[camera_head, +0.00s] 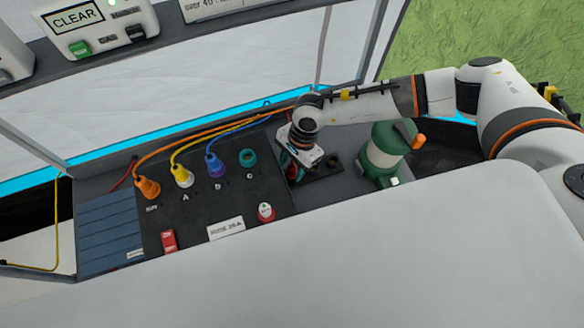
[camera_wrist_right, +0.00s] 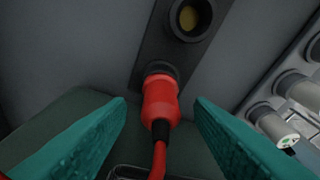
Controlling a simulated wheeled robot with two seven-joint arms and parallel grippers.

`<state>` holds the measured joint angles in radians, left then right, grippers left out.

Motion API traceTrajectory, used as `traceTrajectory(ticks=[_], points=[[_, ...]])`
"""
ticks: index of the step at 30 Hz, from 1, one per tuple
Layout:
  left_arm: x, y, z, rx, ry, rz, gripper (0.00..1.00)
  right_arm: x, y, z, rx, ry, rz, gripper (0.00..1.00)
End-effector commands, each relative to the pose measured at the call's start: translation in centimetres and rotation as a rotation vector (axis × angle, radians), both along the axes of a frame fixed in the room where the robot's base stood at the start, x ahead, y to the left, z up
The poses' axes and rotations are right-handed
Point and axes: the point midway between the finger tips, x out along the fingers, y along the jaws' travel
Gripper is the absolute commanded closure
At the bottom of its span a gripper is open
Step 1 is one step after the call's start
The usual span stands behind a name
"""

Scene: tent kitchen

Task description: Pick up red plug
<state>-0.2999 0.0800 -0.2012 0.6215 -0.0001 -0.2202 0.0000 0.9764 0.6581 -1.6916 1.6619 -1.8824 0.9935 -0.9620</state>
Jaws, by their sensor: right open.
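The red plug (camera_wrist_right: 160,100) shows in the right wrist view. Its top end meets a round black socket on a dark plate, and its red cable runs down from a black collar. My right gripper (camera_wrist_right: 160,104) is open, with one teal finger on each side of the plug and visible gaps to both. In the head view my right gripper (camera_head: 292,168) points down over the dark socket plate (camera_head: 322,180) and hides most of the plug there. My left gripper is not in view.
Left of my gripper, a black panel holds an orange plug (camera_head: 147,188), yellow plug (camera_head: 182,176), blue plug (camera_head: 214,165) and teal socket (camera_head: 248,157). A green-and-white lantern (camera_head: 383,155) stands close on the right. An empty socket (camera_wrist_right: 188,18) is beyond the red plug.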

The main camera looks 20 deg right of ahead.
Motion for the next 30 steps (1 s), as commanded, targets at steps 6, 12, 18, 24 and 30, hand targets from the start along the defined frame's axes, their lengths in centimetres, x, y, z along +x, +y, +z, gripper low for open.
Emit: traceTrajectory(ticks=[6,12,18,24,30], points=[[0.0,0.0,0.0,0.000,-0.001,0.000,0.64,0.0,0.0,0.0,0.000,0.000,0.000,0.80],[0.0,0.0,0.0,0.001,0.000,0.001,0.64,0.0,0.0,0.1,0.001,0.001,-0.001,1.00],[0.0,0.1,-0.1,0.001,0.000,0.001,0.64,0.1,0.0,0.3,0.001,0.000,0.000,1.00],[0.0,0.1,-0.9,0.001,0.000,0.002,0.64,0.1,0.0,3.2,0.004,-0.003,0.001,1.00],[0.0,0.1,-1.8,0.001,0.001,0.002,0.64,0.1,0.0,7.2,0.003,-0.004,0.001,1.00]])
